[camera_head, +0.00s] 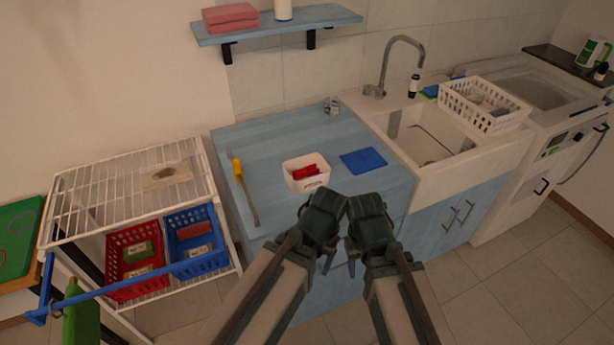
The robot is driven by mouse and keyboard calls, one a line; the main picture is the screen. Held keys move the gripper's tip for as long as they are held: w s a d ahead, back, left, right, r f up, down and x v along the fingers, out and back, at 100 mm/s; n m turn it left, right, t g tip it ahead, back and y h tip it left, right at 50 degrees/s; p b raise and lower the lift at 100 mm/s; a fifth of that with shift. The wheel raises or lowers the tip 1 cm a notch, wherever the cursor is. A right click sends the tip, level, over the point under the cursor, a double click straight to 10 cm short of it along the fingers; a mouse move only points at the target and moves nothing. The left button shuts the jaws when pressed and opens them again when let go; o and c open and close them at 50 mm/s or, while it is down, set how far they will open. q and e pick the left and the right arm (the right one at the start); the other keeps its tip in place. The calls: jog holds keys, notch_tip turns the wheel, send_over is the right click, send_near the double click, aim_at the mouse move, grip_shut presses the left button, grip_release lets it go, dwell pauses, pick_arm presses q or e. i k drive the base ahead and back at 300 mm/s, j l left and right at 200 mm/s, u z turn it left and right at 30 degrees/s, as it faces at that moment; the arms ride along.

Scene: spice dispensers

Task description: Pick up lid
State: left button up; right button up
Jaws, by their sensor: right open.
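A flat blue piece (363,160), which looks like a lid, lies on the blue countertop (285,135) near the sink. Left of it stands a small white tub (307,182) with a red item (305,171) in it. My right gripper (351,268) hangs in front of the counter's front edge, below and apart from the blue piece. It is open and holds nothing that I can see. My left gripper (326,264) hangs close beside it; its jaws are too small and dark to judge. The wrists hide part of the counter front.
A yellow-handled tool (244,190) lies at the counter's left side. A sink (425,150) with a faucet (399,58) and a white basket (485,108) is at the right. A wire rack (130,195) with red and blue baskets stands left. A shelf (280,22) hangs above.

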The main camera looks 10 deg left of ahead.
aim_at(366, 160)
jog(key=l, duration=1.35)
jog(key=i, duration=0.05)
